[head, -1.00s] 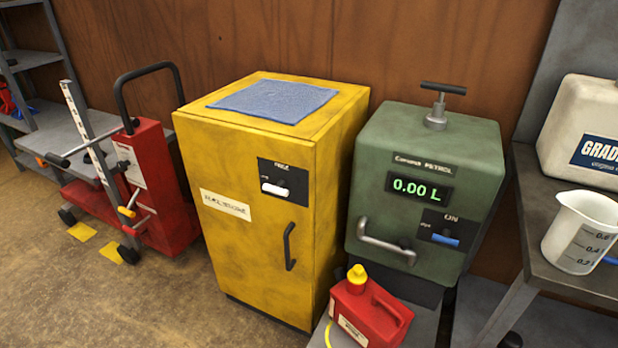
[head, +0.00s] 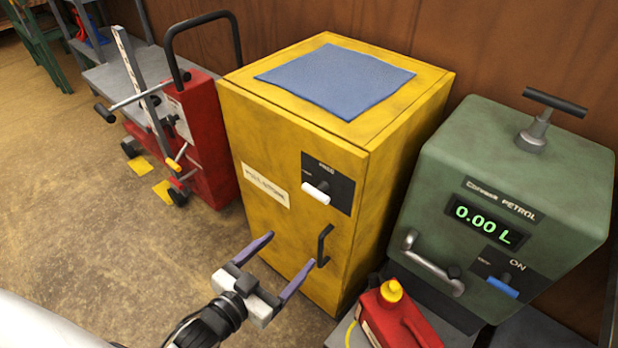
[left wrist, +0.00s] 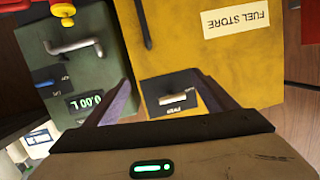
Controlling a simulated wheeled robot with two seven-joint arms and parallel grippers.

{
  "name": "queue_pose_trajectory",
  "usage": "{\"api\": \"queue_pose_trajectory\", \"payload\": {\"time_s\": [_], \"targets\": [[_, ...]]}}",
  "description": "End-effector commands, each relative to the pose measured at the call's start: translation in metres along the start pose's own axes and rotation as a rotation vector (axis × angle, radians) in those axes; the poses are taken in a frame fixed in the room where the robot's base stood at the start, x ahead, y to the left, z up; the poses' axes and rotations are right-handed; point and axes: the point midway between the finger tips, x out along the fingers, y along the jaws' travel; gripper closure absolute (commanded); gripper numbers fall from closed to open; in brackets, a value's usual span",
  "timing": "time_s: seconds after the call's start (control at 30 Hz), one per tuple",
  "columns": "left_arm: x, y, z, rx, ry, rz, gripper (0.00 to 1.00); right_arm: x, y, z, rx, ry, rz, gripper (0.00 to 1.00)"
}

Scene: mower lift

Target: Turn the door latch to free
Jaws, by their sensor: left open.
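The yellow fuel store cabinet (head: 270,215) stands in the middle of the head view with its door shut. Its latch is a white lever (head: 316,193) on a black plate in the door's upper right, lying roughly level. A black door handle (head: 323,245) is below it. My left gripper (head: 290,257) is open and empty, in front of the door and below the latch in the head view. In the left wrist view, the latch lever (left wrist: 178,98) shows between the open fingers (left wrist: 165,98), apart from them. My right gripper is not in view.
The green petrol dispenser (head: 510,210) with a bar handle stands close on the right. A red fuel can (head: 395,318) is in front of it. A red lift (head: 205,140) stands left of the cabinet. A blue cloth (head: 335,75) lies on the cabinet top.

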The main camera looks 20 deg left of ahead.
Motion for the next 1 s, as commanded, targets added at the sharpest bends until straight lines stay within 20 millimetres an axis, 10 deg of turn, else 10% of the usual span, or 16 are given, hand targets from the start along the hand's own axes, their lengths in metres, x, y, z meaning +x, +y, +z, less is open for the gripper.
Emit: {"api": "queue_pose_trajectory", "payload": {"time_s": [0.2, 1.0], "targets": [[0.014, -0.020, -0.070, 0.065, 0.212, 0.020, 0.22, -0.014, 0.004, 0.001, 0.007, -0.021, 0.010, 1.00], [0.111, -0.017, -0.092, 0.065, 0.220, 0.022, 0.22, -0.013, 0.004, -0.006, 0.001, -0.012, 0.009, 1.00]]}}
